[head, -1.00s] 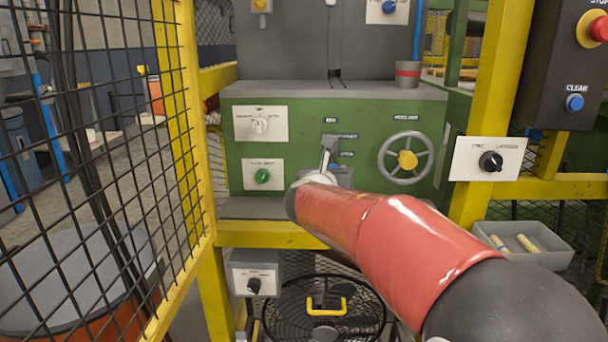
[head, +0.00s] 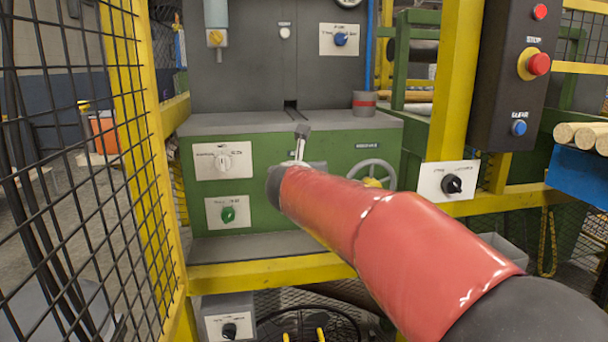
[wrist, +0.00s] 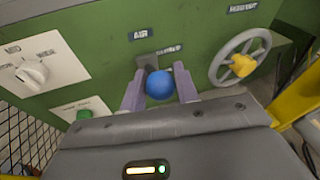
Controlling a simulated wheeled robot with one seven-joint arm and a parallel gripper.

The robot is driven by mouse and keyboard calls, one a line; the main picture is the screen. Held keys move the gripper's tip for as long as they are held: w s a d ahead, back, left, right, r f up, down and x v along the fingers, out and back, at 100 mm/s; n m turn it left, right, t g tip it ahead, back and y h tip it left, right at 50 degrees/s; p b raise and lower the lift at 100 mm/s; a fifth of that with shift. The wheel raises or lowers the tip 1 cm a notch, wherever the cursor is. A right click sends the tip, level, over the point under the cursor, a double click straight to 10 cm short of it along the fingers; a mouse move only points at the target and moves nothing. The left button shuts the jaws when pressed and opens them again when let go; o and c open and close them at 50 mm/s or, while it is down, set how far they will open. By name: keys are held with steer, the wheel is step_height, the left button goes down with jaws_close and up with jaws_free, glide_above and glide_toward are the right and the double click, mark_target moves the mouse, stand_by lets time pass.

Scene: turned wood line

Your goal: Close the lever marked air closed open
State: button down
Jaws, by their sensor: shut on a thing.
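The air lever shows in the wrist view as a round blue knob (wrist: 159,85) in front of a small grey bracket on the green panel. An AIR label (wrist: 141,35) is above it, with a smaller label just behind the knob, partly covered. My gripper (wrist: 158,92) has one pale finger on each side of the knob and is shut on it. The lever's shaft is hidden behind the knob. In the head view my red arm covers the knob and most of the lever's place.
Left of the lever are a white dial plate (head: 223,161) and a green knob plate (head: 228,212). A grey handwheel (head: 372,174) with a yellow hub is close on the right. Mesh fencing (head: 75,150) stands left, and a yellow post (head: 456,80) stands right.

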steer(key=shift+w+d+r+g, duration=0.1)
steer(key=shift+w+r+g, duration=0.05)
steer(key=shift+g, duration=0.15)
stand_by(0.4)
steer(key=c, duration=1.1)
jaws_free()
steer(key=shift+o, duration=0.2)
steer(key=v, duration=0.7)
steer(key=shift+s, duration=0.35)
